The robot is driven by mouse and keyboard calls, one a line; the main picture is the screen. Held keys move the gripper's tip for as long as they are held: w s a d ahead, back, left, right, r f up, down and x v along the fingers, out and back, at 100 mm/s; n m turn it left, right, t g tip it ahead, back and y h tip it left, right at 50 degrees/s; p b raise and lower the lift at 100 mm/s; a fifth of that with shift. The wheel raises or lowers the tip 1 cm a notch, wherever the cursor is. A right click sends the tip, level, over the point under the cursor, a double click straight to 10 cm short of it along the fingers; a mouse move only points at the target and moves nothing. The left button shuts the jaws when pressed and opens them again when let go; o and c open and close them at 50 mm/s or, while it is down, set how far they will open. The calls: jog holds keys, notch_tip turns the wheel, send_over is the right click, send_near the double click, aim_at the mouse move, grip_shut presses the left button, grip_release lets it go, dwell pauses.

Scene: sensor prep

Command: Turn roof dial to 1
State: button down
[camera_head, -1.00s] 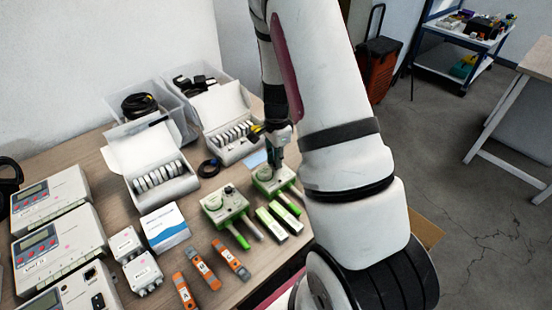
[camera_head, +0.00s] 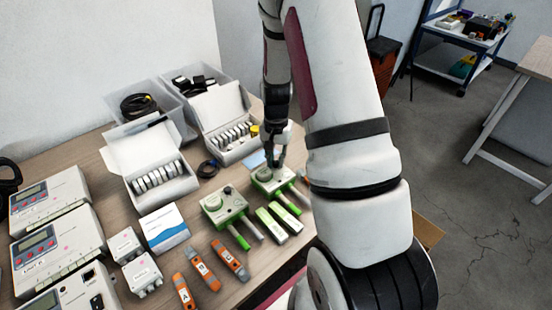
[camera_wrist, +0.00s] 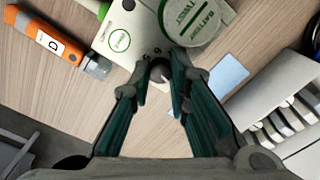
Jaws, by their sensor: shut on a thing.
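A pale sensor box with green trim (camera_head: 265,186) stands on the table in the head view, with a second similar box (camera_head: 223,208) to its left. In the wrist view the box under my gripper (camera_wrist: 122,32) has a round cap (camera_wrist: 196,16) marked "BATTERY TWIST" and a small dark dial (camera_wrist: 158,69) with numbers beside it. My gripper (camera_wrist: 162,82) has its green fingers closed around this dial, which partly hides it. In the head view my gripper (camera_head: 276,160) is over the right box. The dial's setting cannot be read.
An orange tool (camera_wrist: 48,38) lies near the box in the wrist view. A blue card (camera_wrist: 227,75) and an open white case (camera_wrist: 265,105) lie on the other side. Several orange tools, green-tipped probes and meters (camera_head: 60,240) crowd the table.

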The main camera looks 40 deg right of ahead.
aim_at(276, 162)
jog(key=shift+n, duration=0.4)
jog(key=c, duration=1.8)
grip_release()
jog(key=shift+r, duration=0.15)
notch_tip(276, 162, up, 12)
jog(key=shift+f, duration=0.1)
jog(key=s+a+r+n+t+p, duration=0.15)
jog(key=s+a+r+n, duration=0.25)
jog(key=s+a+r, duration=0.5)
jog(key=s+a+r+n+t, duration=0.2)
jog(key=s+a+r+n, duration=0.15)
jog(key=a+r, duration=0.5)
jog(key=s+r, duration=0.1)
jog(key=s, duration=0.2)
jog(key=s+a+r+n, duration=0.1)
jog(key=s, duration=0.2)
jog(key=s+a+r+n, duration=0.1)
jog(key=s, duration=0.2)
jog(key=shift+s+r+n+t+p, duration=0.25)
jog(key=shift+s+r+t+p, duration=0.05)
jog(key=shift+s+r+t, duration=0.1)
